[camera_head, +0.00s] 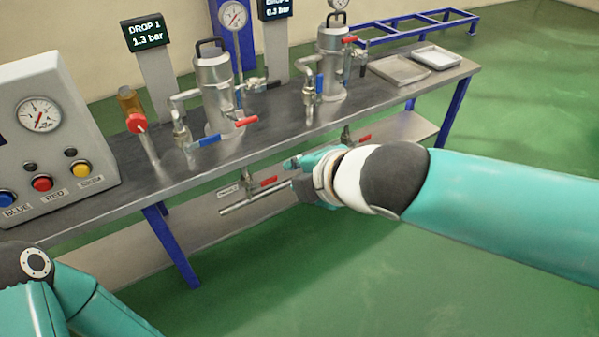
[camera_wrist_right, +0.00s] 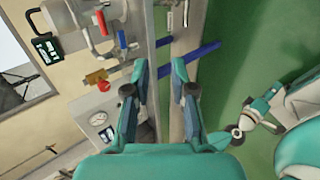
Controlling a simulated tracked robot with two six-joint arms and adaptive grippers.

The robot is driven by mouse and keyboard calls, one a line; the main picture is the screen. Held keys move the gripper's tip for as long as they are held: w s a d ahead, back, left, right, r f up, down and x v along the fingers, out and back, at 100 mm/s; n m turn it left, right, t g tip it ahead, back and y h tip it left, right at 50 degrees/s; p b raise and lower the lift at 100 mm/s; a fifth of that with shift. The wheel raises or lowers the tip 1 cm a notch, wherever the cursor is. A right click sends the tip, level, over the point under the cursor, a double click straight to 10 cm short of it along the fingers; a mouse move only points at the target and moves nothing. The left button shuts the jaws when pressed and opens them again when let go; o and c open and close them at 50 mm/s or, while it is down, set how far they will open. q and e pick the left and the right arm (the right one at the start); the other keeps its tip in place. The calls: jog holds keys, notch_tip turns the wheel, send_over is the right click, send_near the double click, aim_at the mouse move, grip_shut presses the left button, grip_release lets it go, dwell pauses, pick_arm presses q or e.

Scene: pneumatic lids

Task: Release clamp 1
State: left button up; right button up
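A clamp with a red handle (camera_head: 262,183) sits at the bench's front edge below the nearer steel canister (camera_head: 213,95). A small label is beside it, too small to read. A second red-handled clamp (camera_head: 352,138) is farther right, below the other canister (camera_head: 333,65). My right gripper (camera_head: 297,172) is just right of the nearer clamp, apart from its handle as far as I can tell. In the right wrist view its two fingers (camera_wrist_right: 161,75) are apart with nothing held between them. My left arm shows at lower left in the head view; its gripper is out of sight.
A control box (camera_head: 60,150) with gauge and coloured buttons stands on the left of the steel bench (camera_head: 110,210). Valves with red and blue handles (camera_head: 222,134) stick out over the bench. Two trays (camera_head: 400,70) lie at the far end. Green floor in front is clear.

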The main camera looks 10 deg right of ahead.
jog(key=v, duration=1.2)
jog(key=shift+d+f, duration=0.1)
jog(key=shift+f, duration=0.05)
jog(key=shift+c, duration=0.4)
